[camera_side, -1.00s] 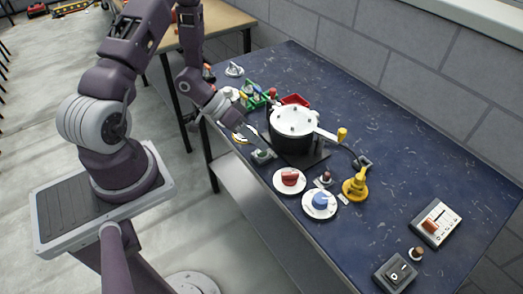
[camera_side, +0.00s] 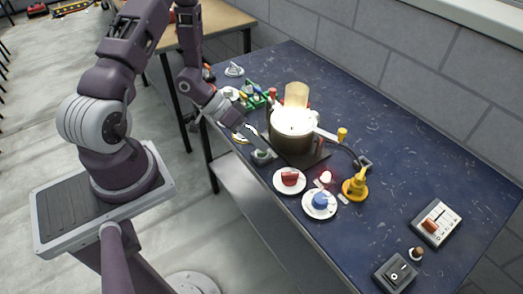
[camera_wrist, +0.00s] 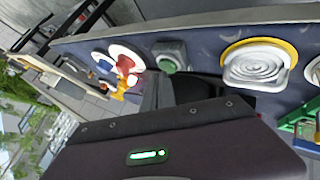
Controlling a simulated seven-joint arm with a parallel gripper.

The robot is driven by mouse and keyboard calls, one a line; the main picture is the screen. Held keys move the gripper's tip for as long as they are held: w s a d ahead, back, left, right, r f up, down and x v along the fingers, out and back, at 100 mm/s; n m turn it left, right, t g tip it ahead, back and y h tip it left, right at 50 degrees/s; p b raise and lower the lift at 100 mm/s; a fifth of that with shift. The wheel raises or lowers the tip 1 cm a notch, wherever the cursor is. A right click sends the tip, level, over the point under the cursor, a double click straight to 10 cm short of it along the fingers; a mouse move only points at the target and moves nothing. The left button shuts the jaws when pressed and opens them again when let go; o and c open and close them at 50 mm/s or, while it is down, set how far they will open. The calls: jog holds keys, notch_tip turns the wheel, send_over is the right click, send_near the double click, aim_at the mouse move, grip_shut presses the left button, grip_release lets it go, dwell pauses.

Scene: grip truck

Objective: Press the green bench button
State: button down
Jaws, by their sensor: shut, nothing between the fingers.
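The green bench button is a small green cap on a grey box at the front edge of the blue bench. In the side view the box (camera_side: 264,157) sits just left of the pot, with its top partly covered by my gripper. In the wrist view the green cap (camera_wrist: 168,66) shows just beyond the fingers. My gripper (camera_side: 261,147) is shut and empty, pointing down at the button from the upper left. Whether the fingertips touch the cap cannot be told. The dark fingers also show in the wrist view (camera_wrist: 168,92).
A pot (camera_side: 290,141) with a long handle stands beside the button on a dark plate, with a pale yellow glow above it.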

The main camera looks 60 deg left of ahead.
jog(key=shift+r, duration=3)
jog(key=w+a+r+y, duration=0.3)
jog(key=r+y, duration=0.1)
notch_tip(320, 180, up, 11)
jog(key=t+y, duration=0.1)
jog(key=y, duration=0.4)
send_over(258, 151)
jog(key=w+a, duration=0.2)
jog(key=a, duration=0.4)
jog(key=s+d+r+h, duration=0.1)
jog(key=s+d+r, duration=0.3)
jog(key=s, duration=0.5)
jog(key=s+d+r+g+h, duration=0.1)
jog(key=s+d+r, duration=0.3)
jog(key=s+d, duration=0.5)
jog(key=shift+s+n+g, duration=0.3)
jog(key=shift+s, duration=0.45)
jog(key=shift+r, duration=0.1)
